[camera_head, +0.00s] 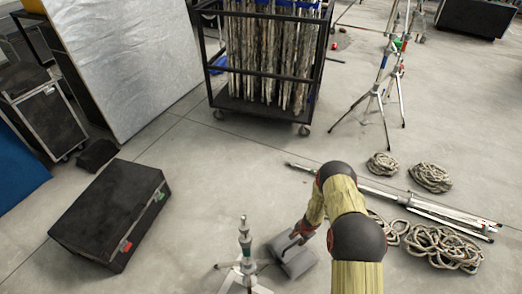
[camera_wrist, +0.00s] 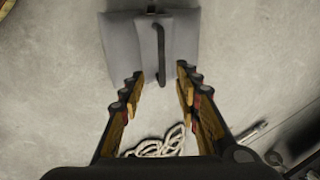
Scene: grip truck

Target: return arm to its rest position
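My gripper shows in the wrist view (camera_wrist: 160,84) with its two fingers spread apart and nothing between the tips. In the head view my gripper (camera_head: 297,236) hangs low at the end of my yellow arm, over or beside a grey bag. The grey bag (camera_head: 298,262) lies on the floor and has a dark strap or handle. In the wrist view the grey bag (camera_wrist: 125,40) lies just beyond the fingertips, its black handle running between them in line. I cannot tell the exact height of the fingertips above the bag.
A light stand (camera_head: 245,245) stands left of the bag. A black case (camera_head: 110,215) lies further left. Coiled ropes (camera_head: 440,245) and metal stand poles (camera_head: 400,200) lie right of my arm. A wheeled cart (camera_head: 265,105) stands behind. The floor between is clear.

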